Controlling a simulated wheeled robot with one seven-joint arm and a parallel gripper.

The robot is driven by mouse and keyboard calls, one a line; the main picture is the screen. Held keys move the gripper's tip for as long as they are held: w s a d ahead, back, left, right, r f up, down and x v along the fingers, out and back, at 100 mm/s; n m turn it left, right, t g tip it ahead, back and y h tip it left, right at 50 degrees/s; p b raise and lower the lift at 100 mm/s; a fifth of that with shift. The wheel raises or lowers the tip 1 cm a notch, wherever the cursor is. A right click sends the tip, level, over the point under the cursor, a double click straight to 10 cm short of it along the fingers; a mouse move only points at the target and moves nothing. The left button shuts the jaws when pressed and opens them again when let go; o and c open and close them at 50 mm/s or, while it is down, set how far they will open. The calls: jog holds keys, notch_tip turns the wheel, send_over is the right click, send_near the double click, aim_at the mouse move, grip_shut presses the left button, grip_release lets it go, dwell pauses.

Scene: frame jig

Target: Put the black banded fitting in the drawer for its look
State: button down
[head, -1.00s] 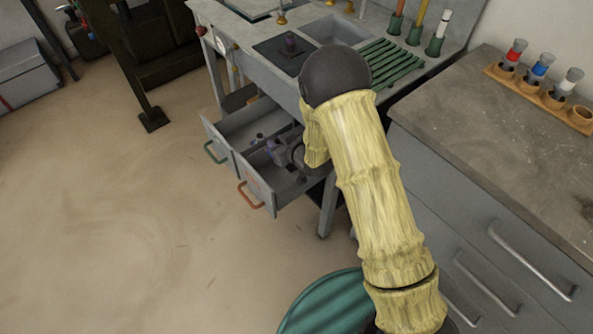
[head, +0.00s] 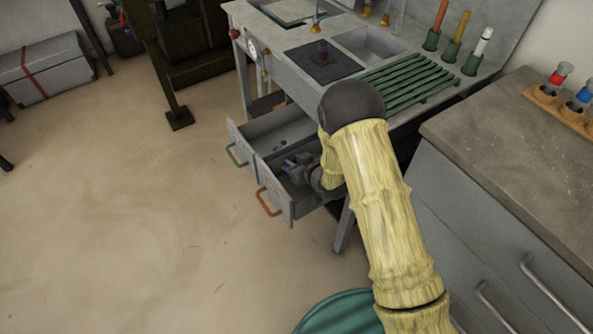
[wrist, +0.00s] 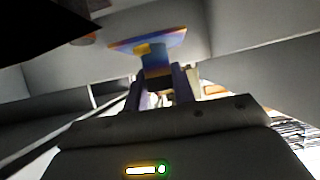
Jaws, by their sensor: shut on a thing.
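In the wrist view my gripper (wrist: 158,84) is shut on a fitting (wrist: 147,42). It has a wide blue and orange top with a yellow patch and a dark part between the fingers; I cannot make out black bands. In the head view my gripper (head: 290,164) is at the orange-handled drawer (head: 275,190), low near its inner side. The held fitting is too small to tell apart there. The green-handled drawer (head: 236,138) beside it is also pulled out. I cannot tell whether the fitting touches the drawer floor.
A small dark piece (head: 279,147) lies near the divide between the drawers. The workbench (head: 290,42) above carries a green slatted rack (head: 410,85) and a dark square pad (head: 322,62). A grey cabinet (head: 470,215) stands at right.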

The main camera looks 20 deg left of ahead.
jog(key=shift+r, duration=0.1)
jog(key=shift+f+b, duration=0.4)
jog(key=shift+f, duration=1.45)
jog(key=shift+f, duration=0.4)
jog(key=shift+f+b, duration=0.25)
jog(key=shift+b, duration=0.2)
jog(key=c, duration=1.2)
grip_release()
jog(key=shift+s+d+f, duration=0.1)
jog(key=shift+s+f, duration=0.05)
jog(key=shift+o, duration=0.2)
